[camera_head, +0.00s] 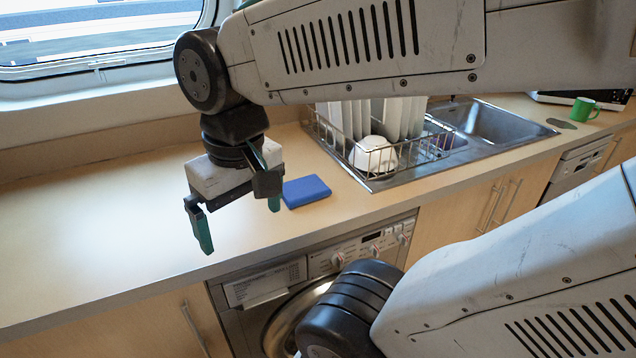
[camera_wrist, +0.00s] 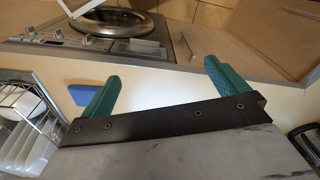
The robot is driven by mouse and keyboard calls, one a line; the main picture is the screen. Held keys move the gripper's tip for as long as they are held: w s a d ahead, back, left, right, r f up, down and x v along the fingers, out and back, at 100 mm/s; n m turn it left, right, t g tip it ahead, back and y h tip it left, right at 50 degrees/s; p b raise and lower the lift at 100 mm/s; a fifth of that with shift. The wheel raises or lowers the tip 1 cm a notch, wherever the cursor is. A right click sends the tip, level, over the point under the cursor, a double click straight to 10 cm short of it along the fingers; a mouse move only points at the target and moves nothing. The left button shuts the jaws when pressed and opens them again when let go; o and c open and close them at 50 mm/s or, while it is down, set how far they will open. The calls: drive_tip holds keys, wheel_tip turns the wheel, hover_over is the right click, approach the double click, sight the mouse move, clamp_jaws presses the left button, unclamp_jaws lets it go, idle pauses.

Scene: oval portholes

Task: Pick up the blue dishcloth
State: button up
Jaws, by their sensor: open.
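The blue dishcloth (camera_head: 306,191) lies folded flat on the wooden counter, left of the dish rack, in the head view. In the wrist view only part of the dishcloth (camera_wrist: 84,94) shows; the left finger hides the rest. My gripper (camera_head: 238,228) is open, with two green fingertips pointing down. In the head view it is left of the dishcloth, with its right finger near the cloth's left edge. In the wrist view my gripper (camera_wrist: 160,82) has nothing between its fingers. I cannot tell whether a finger touches the cloth.
A wire dish rack (camera_head: 375,150) with white plates and a bowl (camera_head: 373,157) stands right of the dishcloth, beside the metal sink (camera_head: 497,122). A green mug (camera_head: 583,109) is far right. A washing machine (camera_head: 318,268) is under the counter. The counter (camera_head: 90,235) is clear on the left.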

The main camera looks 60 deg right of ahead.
drive_tip(key=w+d+f+m, duration=0.1)
drive_tip(key=w+d+m, duration=0.7)
drive_tip(key=d+m, duration=0.15)
drive_tip(key=m+g, duration=0.1)
drive_tip(key=m, duration=1.1)
hover_over(300, 188)
wheel_tip(300, 188, down, 7)
drive_tip(key=shift+s+a+f, duration=0.1)
drive_tip(key=shift+a, duration=0.05)
wheel_tip(300, 188, down, 7)
drive_tip(key=shift+f, duration=0.4)
drive_tip(key=c, duration=0.8)
